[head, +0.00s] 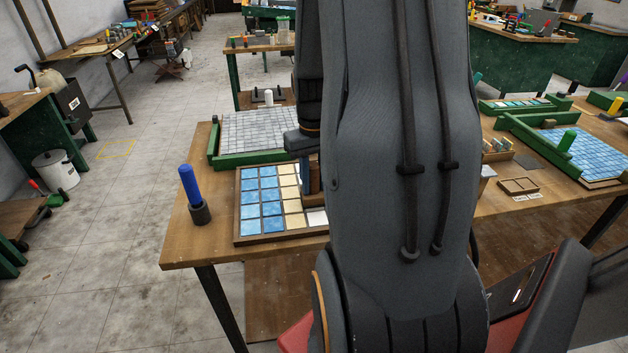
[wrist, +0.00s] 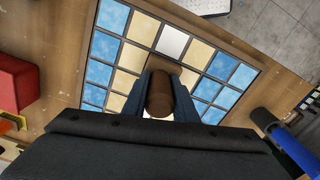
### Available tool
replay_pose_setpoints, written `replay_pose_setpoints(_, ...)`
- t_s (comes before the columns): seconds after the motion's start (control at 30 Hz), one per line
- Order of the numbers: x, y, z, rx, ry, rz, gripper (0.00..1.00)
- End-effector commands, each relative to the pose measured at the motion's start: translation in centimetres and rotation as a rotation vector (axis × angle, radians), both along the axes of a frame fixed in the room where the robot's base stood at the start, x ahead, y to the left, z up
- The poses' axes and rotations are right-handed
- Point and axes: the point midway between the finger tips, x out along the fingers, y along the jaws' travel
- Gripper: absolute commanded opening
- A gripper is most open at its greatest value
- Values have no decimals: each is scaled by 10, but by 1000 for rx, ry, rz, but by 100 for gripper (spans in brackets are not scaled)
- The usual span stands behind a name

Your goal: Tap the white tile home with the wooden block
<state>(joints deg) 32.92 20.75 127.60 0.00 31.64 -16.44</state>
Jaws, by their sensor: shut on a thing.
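The white tile (wrist: 173,42) lies in the edge row of a wood-framed tile tray (wrist: 232,104), among cream and blue tiles. In the head view the white tile (head: 317,217) is partly hidden by my arm. My gripper (wrist: 160,110) is shut on the brown wooden block (wrist: 158,92), which points down over the cream tiles, a little to the side of the white tile. In the head view the block (head: 315,172) shows beside my arm, over the tray (head: 283,239). Whether it touches any tile, and whether the white tile stands proud, I cannot tell.
A blue-handled tool (head: 189,185) stands in a dark holder at the table's left. A grey mosaic sheet (head: 262,128) in a green frame lies behind the tray. A red object (wrist: 16,84) is at the left of the wrist view.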

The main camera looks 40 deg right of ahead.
Motion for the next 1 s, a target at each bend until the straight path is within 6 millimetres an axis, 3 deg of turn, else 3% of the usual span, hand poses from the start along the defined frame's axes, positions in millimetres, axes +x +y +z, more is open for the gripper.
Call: replay_pose_setpoints(1.0,0,0,-9,0,0,0,8)
